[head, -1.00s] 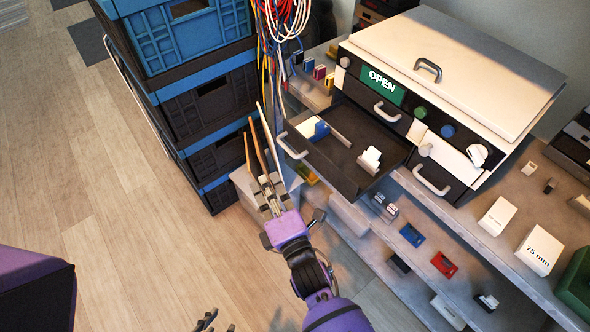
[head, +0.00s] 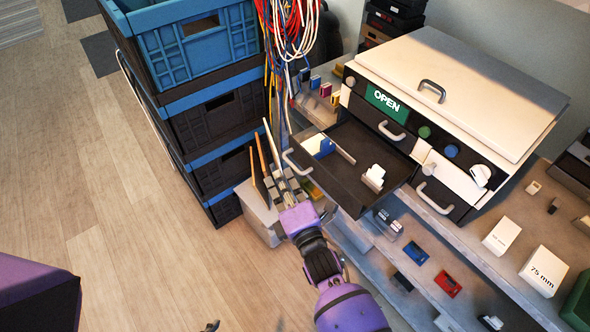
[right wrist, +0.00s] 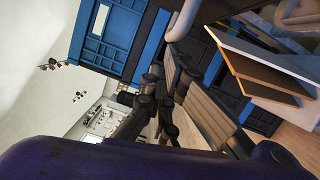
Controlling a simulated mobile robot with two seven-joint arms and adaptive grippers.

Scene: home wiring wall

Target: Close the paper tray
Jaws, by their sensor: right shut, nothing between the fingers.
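The paper tray (head: 341,189) is a dark, shallow drawer pulled out of the white-topped machine (head: 455,75), below its green OPEN label (head: 385,101). It holds a blue-and-white item at the left and white pieces at the right. Its grey handle (head: 294,163) is on the front edge. My right gripper (head: 283,184) is shut and empty, just below and left of this handle in the head view; I cannot tell whether they touch. Its dark fingers also show in the right wrist view (right wrist: 160,110). Only a dark tip of what looks like my left gripper (head: 210,326) shows at the bottom edge.
Stacked blue and black crates (head: 205,110) stand left of the tray. Hanging cables (head: 292,30) and upright thin boards (head: 262,165) are close to my right gripper. Shelves (head: 440,265) with small boxes lie to the right.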

